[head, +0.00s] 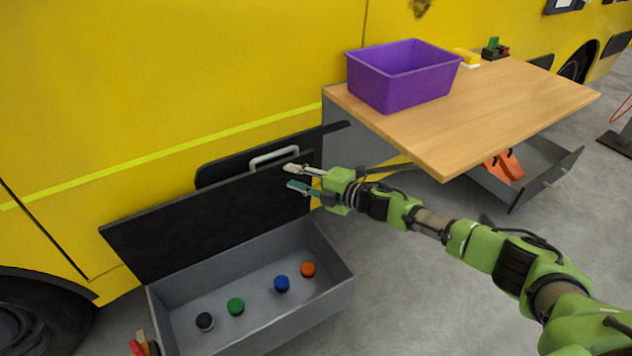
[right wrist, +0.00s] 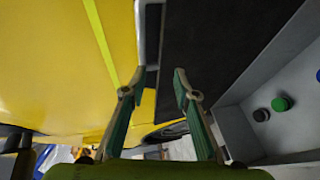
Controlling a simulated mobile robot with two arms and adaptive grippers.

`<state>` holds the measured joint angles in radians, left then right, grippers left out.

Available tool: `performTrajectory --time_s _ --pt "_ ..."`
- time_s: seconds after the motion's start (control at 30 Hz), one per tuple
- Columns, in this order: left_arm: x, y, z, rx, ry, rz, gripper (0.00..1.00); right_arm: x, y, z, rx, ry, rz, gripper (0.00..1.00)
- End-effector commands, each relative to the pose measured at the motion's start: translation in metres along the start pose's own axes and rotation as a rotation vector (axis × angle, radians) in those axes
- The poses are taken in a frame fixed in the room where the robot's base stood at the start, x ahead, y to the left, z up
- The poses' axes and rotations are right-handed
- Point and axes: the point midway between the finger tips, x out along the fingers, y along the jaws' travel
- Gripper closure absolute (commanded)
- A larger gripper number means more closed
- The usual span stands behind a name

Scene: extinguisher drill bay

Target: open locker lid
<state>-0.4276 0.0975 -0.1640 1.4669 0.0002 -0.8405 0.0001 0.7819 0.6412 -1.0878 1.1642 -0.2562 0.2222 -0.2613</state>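The locker is an open grey box (head: 330,267) on the floor, in the head view's lower left. Its black lid (head: 205,222) stands raised along the back edge, tilted toward the yellow vehicle. The lid also shows in the right wrist view (right wrist: 215,45). A pale grey handle (head: 273,155) shows at the lid's top edge. My right gripper (head: 289,176) is open by the lid's right end, just below and right of the handle. In the right wrist view its fingers (right wrist: 156,88) are apart with nothing between them; contact with the lid cannot be told. My left gripper is not in view.
Several coloured round pieces (head: 281,283) lie in the locker. A wooden table (head: 500,110) with a purple bin (head: 400,80) stands right; below it is an open grey drawer (head: 540,170) with orange items. The yellow vehicle (head: 150,90) closes off the back. Grey floor is free in front.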

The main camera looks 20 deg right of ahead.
Motion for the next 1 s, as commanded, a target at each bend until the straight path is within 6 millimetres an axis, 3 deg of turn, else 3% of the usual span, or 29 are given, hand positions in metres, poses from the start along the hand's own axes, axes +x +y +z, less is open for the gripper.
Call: performTrajectory --time_s 0.2,0.4,0.83,0.93,1.0 --pt "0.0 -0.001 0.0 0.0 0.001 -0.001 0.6 -0.047 0.0 0.001 0.001 -0.002 0.001 0.72" --pt "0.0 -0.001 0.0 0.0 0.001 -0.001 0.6 -0.077 0.002 0.001 0.002 -0.001 0.003 0.72" --pt "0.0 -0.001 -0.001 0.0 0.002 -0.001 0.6 -0.087 0.004 0.0 0.001 0.0 0.006 0.72" --pt "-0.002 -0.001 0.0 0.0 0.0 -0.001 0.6 -0.087 0.008 0.003 0.014 -0.012 0.008 0.98" --pt "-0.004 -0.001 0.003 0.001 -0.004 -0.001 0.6 -0.087 0.019 0.011 0.06 -0.053 0.014 1.0"
